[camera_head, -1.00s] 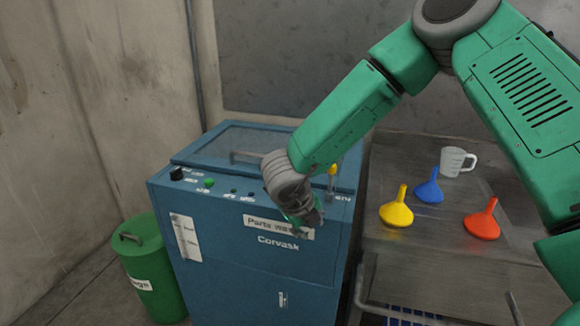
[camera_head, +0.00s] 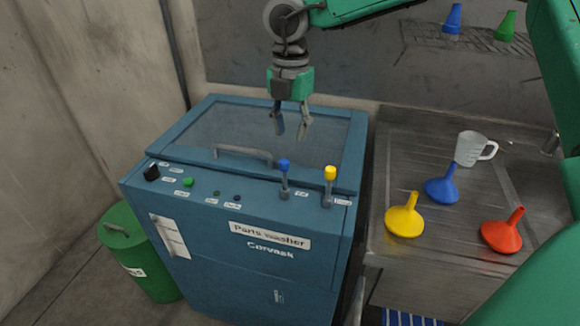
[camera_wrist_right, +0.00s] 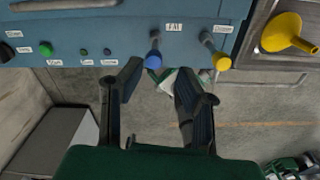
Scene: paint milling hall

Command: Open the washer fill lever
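The blue parts washer (camera_head: 225,265) stands in the middle of the head view. The blue-knobbed fill lever (camera_head: 284,169) rises upright from its front top edge. In the right wrist view, the blue knob (camera_wrist_right: 153,61) has a label reading "Fill" to its right. A yellow-knobbed lever (camera_head: 330,176) stands to its right. My right gripper (camera_head: 291,131) is open and empty, pointing down above the washer, apart from both levers in the picture. In the wrist view its two fingers (camera_wrist_right: 156,92) are spread, with the blue knob beyond and between them. My left gripper is out of view.
The lid has a grey bar handle (camera_head: 243,153). A black knob (camera_head: 151,172) and green button (camera_head: 188,182) sit on the panel's left. A metal bench (camera_head: 400,160) at right holds yellow, blue and red funnels and a jug (camera_head: 469,149). A green bin (camera_head: 135,255) stands left.

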